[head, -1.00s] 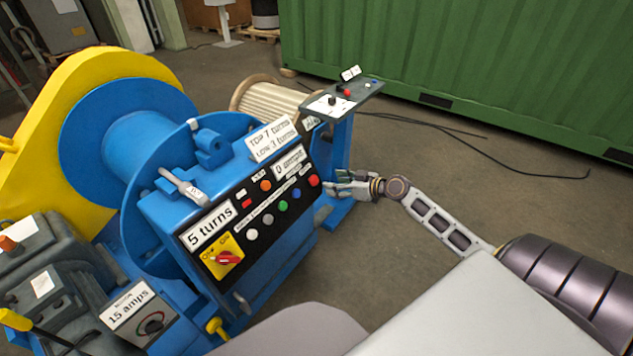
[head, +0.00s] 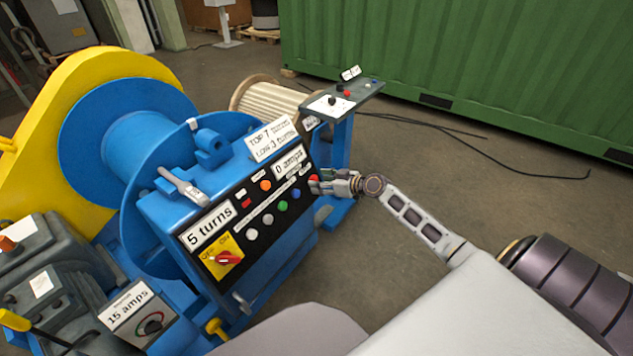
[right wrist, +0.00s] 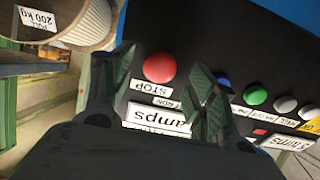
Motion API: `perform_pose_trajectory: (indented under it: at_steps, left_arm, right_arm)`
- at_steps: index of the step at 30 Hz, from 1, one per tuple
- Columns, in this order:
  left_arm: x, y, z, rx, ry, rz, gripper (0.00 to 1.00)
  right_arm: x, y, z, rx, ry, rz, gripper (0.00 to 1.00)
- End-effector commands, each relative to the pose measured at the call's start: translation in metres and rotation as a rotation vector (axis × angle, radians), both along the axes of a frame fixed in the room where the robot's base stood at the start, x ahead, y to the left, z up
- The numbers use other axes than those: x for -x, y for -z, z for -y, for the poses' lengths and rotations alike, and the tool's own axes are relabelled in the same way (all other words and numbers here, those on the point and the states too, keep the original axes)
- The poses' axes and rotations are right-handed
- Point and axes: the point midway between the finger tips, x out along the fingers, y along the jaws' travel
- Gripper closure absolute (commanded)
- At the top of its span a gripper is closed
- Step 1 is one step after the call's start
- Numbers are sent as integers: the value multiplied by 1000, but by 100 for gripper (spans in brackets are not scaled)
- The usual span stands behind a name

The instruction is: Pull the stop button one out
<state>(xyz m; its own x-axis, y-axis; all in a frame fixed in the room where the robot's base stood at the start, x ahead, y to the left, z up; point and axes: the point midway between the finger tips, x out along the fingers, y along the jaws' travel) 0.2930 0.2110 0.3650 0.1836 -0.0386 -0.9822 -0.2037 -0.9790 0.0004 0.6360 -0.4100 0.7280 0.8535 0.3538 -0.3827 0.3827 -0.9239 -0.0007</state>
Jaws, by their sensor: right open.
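The stop button (right wrist: 159,67) is a round red button on the black front panel, with a STOP label under it in the right wrist view. In the head view it (head: 313,179) sits at the right end of the panel, partly covered by my gripper. My right gripper (head: 324,184) is open in front of it. In the right wrist view one finger of my right gripper (right wrist: 161,72) stands on each side of the button, with gaps between. I cannot tell how deep the button sits. My left gripper is not in view.
The black panel belongs to a blue winch (head: 150,205) and carries blue, green and white buttons and a red switch (head: 228,258) on yellow. The floor to the right is open before a green container (head: 480,70).

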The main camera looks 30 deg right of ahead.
Motion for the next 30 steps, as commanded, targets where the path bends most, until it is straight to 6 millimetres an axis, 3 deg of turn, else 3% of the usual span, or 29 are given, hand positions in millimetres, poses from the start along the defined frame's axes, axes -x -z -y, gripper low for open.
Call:
perform_pose_trajectory:
  at_steps: [11, 25, 30]
  left_arm:
    - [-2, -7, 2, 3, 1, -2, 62]
    - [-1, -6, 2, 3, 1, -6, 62]
    - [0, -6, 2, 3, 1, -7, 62]
  right_arm:
    - [-20, 8, -7, 0, 1, 1, 42]
    - [-23, 10, -9, 0, 1, 0, 42]
    - [-23, 10, -9, 0, 1, 0, 64]
